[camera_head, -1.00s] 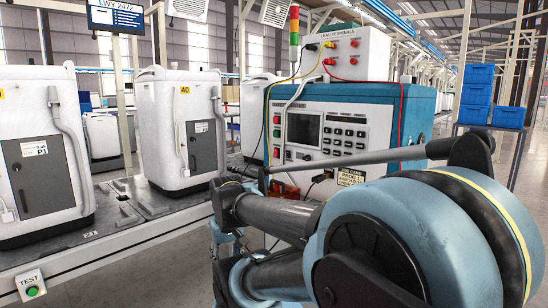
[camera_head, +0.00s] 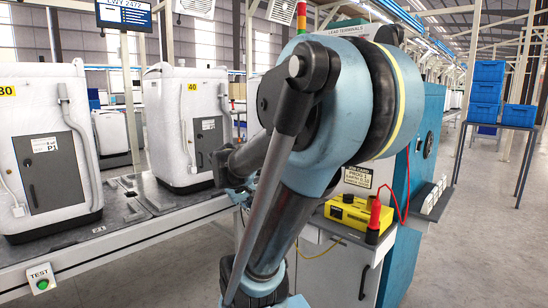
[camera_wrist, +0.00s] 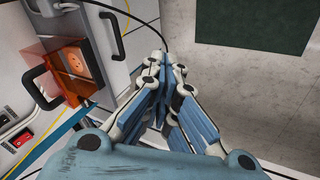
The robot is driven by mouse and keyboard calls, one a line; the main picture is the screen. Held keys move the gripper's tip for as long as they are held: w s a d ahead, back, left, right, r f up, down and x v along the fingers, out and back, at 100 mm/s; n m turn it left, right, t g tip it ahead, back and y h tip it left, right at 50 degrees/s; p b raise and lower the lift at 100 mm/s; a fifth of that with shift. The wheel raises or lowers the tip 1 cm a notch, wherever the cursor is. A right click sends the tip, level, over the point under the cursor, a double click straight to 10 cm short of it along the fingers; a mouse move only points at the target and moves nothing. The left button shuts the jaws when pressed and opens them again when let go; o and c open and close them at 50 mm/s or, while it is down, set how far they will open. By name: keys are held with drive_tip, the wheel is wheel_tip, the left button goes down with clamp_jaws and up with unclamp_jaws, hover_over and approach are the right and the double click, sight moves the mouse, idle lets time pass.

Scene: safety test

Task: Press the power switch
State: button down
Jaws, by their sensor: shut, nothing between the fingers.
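A red rocker switch (camera_wrist: 22,139) shows on a pale panel at the lower left of the wrist view; I take it to be the power switch. My gripper (camera_wrist: 164,62) is shut and empty, in the middle of the wrist view, to the right of the switch and apart from it. In the head view my arm covers most of the test cabinet (camera_head: 428,115), so the switch and the control panel are hidden there. Only a dark part of my arm's far end shows left of the cabinet, and the fingertips are not clear.
A yellow device (camera_head: 352,212) with a red probe (camera_head: 376,215) sits on a ledge. White units (camera_head: 185,125) stand on the conveyor, with a green TEST button (camera_head: 42,284).

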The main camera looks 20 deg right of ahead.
drive_tip(key=w+d+r+n+t+h, duration=0.1)
drive_tip(key=w+d+r+h, duration=0.2)
drive_tip(key=w, duration=0.7)
drive_tip(key=w+d+r+n+t+h, duration=0.1)
drive_tip(key=w+d+r+h, duration=0.2)
drive_tip(key=w, duration=0.7)
drive_tip(key=w+d+r+n+t+h, duration=0.1)
drive_tip(key=w+d+r+h, duration=0.3)
drive_tip(key=w, duration=0.7)
drive_tip(key=shift+d+r+n, duration=0.3)
drive_tip(key=shift+d+r, duration=0.6)
drive_tip(key=shift+d, duration=0.25)
drive_tip(key=shift+w+d, duration=0.1)
drive_tip(key=x, duration=1.3)
drive_tip(key=shift+w+d, duration=0.2)
drive_tip(key=shift+d, duration=0.15)
